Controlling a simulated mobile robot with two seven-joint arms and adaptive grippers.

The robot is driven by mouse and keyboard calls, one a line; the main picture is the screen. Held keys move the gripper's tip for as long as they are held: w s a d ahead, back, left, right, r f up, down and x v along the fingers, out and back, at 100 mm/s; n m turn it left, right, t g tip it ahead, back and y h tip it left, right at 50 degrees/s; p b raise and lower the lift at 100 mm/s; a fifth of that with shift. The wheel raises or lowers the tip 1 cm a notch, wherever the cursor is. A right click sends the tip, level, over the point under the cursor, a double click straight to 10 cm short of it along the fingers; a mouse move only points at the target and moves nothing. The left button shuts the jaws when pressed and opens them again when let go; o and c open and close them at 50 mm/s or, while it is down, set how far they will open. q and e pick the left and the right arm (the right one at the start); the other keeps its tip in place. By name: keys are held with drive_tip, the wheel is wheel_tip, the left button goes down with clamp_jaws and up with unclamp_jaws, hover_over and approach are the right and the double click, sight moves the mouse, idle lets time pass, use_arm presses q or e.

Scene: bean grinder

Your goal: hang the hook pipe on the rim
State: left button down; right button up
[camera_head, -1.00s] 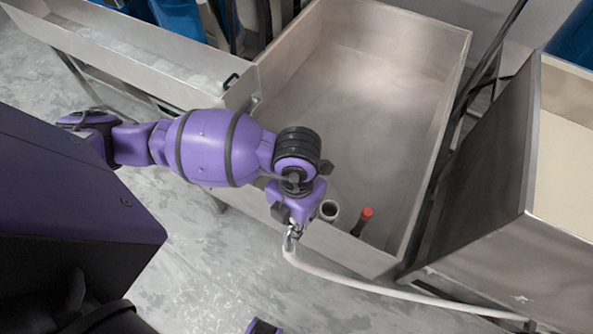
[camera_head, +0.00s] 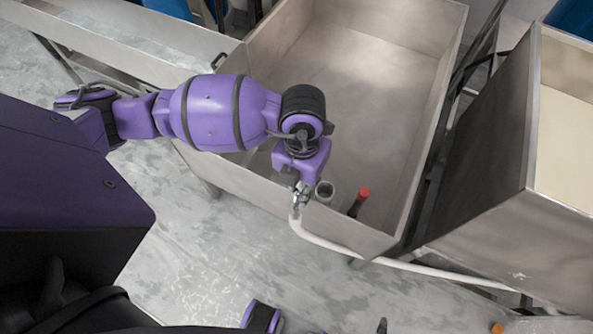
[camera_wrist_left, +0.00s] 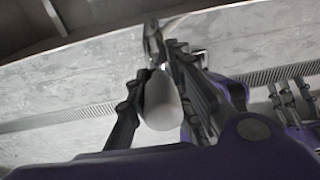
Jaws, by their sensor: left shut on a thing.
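The white hook pipe (camera_head: 400,264) runs from my left gripper (camera_head: 300,192) off to the lower right. Its metal end shows at the gripper. In the left wrist view the two fingers of my left gripper (camera_wrist_left: 155,105) close around the white pipe (camera_wrist_left: 162,102), with a metal hook-like part (camera_wrist_left: 154,42) beyond them. In the head view the gripper is beside the near rim of the steel tank (camera_head: 345,238). I cannot tell whether the hook touches the rim. A purple part of mine shows at the bottom edge; the state of my right gripper is unclear.
Another steel bin (camera_head: 500,150) stands to the right. A long trough (camera_head: 140,45) lies at upper left. The tank's middle is clear.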

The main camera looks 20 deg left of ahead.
use_arm(q)
drive_tip(key=shift+w+d+b, duration=0.1)
drive_tip(key=shift+w+b, duration=0.55)
drive_tip(key=shift+w, duration=1.1)
drive_tip(key=shift+s+f+b, duration=0.1)
drive_tip(key=shift+f+b, duration=0.7)
drive_tip(key=shift+f, duration=0.7)
drive_tip(key=shift+f+b, duration=0.75)
drive_tip(key=shift+f, duration=0.55)
drive_tip(key=shift+f+b, duration=1.55)
drive_tip(key=shift+f, duration=1.05)
use_arm(e)
wheel_tip(320, 180, down, 6)
drive_tip(key=s, duration=0.1)
drive_tip(key=shift+s+a+f+g, duration=0.25)
drive_tip(key=shift+s+a+g, duration=0.05)
drive_tip(key=shift+a, duration=0.15)
drive_tip(key=shift+s, duration=0.1)
use_arm(q)
drive_tip(key=c, duration=1.5)
unclamp_jaws()
use_arm(e)
drive_tip(key=shift+s+f, duration=0.1)
drive_tip(key=shift+f, duration=0.05)
